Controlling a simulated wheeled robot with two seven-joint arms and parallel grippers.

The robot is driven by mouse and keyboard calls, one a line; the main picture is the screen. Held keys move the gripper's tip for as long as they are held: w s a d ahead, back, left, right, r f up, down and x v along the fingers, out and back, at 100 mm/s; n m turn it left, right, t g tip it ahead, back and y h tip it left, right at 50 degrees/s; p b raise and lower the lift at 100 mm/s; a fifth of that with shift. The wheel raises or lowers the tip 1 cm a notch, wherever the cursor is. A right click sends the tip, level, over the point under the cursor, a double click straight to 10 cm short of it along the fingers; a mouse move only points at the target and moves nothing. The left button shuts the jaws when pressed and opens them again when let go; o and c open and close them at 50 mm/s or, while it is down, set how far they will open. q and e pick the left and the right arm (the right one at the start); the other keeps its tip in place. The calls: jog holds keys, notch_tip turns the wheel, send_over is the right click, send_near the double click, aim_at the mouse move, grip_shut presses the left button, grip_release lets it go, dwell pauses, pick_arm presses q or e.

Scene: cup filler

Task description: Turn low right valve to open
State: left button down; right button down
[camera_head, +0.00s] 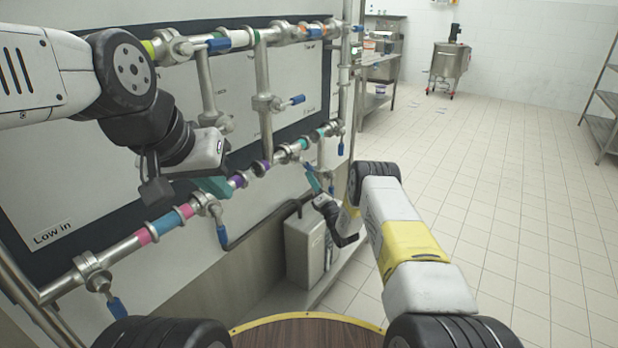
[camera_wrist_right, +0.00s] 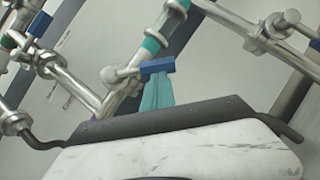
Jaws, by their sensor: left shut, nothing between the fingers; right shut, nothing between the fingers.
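A valve with a blue handle (camera_wrist_right: 157,66) sits on the pipe in the right wrist view. The handle lies across the picture, just beyond the teal fingertips of my right gripper (camera_wrist_right: 157,92). The fingers overlap its lower edge in the picture; I cannot tell if they touch it. In the head view my right gripper (camera_head: 312,180) is shut, beside the right end of the lower pipe (camera_head: 118,247). My left gripper (camera_head: 213,187) is shut and empty in front of the middle of that pipe, its teal fingers overlapping it in the picture.
Other blue-handled valves hang on the lower pipe (camera_head: 222,236) and the upper pipe (camera_head: 218,45). A metal box (camera_head: 304,250) stands below the right end of the pipes. A post (camera_head: 344,70) rises there. Open tiled floor (camera_head: 520,200) lies to the right.

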jog(key=n+y, duration=0.1)
jog(key=w+d+r+n+y, duration=0.1)
jog(key=n, duration=0.1)
jog(key=w+n+g+y, duration=0.1)
jog(key=n, duration=0.1)
jog(key=shift+d+r+y, duration=0.15)
jog(key=shift+r+y, duration=0.05)
jog(key=shift+y, duration=0.2)
pick_arm(q)
jog(key=shift+s+d, duration=0.2)
jog(key=shift+s, duration=0.05)
pick_arm(e)
jog(key=shift+w+d+r, duration=0.3)
jog(key=shift+w+r, duration=0.05)
jog(key=shift+r, duration=0.25)
jog(key=shift+w+d+r, duration=0.25)
jog(key=shift+w+r, duration=0.15)
jog(key=shift+r, duration=0.2)
jog(key=shift+w+d+r, duration=0.3)
jog(key=shift+w+r, duration=0.05)
jog(key=shift+r, duration=0.4)
pick_arm(q)
jog(key=shift+w, duration=0.4)
pick_arm(e)
jog(key=s+d+f, duration=0.5)
jog(key=d+f, duration=0.2)
jog(key=f, duration=0.3)
jog(key=shift+s+d, duration=0.15)
jog(key=shift+s, duration=0.05)
